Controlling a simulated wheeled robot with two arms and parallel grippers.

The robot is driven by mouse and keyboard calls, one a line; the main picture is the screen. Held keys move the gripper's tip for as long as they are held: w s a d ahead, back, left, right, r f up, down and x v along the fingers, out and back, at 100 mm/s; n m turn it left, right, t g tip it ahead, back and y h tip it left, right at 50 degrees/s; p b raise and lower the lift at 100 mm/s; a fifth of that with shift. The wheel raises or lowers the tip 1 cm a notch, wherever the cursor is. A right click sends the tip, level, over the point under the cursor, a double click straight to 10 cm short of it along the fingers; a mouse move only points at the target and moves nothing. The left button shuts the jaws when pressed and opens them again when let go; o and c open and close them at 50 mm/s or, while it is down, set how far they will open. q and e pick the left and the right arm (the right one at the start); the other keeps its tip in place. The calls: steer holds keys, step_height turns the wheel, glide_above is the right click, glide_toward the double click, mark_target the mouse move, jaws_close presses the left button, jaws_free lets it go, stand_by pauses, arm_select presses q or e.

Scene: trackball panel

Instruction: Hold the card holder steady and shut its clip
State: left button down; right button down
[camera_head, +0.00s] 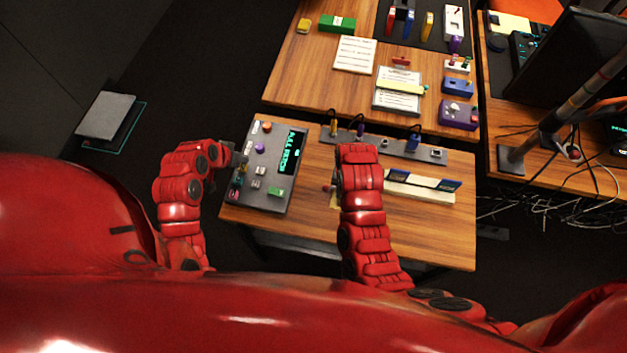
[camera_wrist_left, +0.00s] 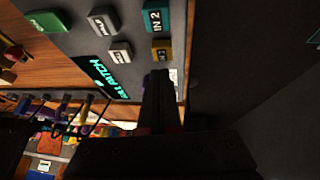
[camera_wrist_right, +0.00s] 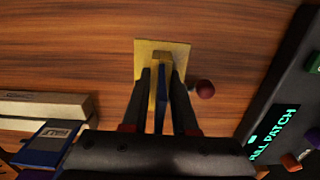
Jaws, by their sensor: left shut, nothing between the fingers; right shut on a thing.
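The card holder (camera_wrist_right: 180,50) is a yellow base plate flat on the wooden table, with a blue upright card or plate standing on it. My right gripper (camera_wrist_right: 161,82) is shut on this upright blue part, one dark finger on each side. A dark red ball (camera_wrist_right: 205,89), perhaps the clip's knob, is just right of the base. In the head view my right arm hides most of the holder; a yellow bit (camera_head: 334,200) shows. My left gripper (camera_head: 240,158) is shut and empty over the grey panel. Its fingers (camera_wrist_left: 161,98) show near the panel's buttons in the left wrist view.
The grey panel (camera_head: 283,196) with buttons and a green-lit screen stands left of the holder. A pale rack (camera_head: 420,192) with blue cards lies to the right. A grey strip (camera_head: 385,143) with plugs runs behind. Bare wood lies between.

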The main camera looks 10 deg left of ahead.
arm_select(q)
steer(key=d+r+m+g+h, duration=0.1)
steer(key=d, duration=0.3)
steer(key=s+d+r+m+h, duration=0.1)
steer(key=d+r+h, duration=0.1)
steer(key=d, duration=0.2)
steer(key=s+d+r+m+g+h, duration=0.1)
steer(key=d+m+h, duration=0.1)
steer(key=d, duration=0.1)
steer(key=shift+s+d+r+g, duration=0.1)
steer(key=shift+d+r+g, duration=0.05)
steer(key=shift+d+g, duration=0.2)
steer(key=shift+s+d+r, duration=0.15)
steer(key=shift+d+r, duration=0.05)
steer(key=shift+d, duration=0.2)
steer(key=x, duration=0.9)
steer(key=shift+d+f, duration=0.25)
steer(key=shift+d, duration=0.05)
steer(key=d, duration=0.3)
steer(key=shift+s+f, duration=0.1)
steer(key=shift+s, duration=0.25)
steer(key=shift+d, duration=0.5)
steer(key=shift+s, duration=0.2)
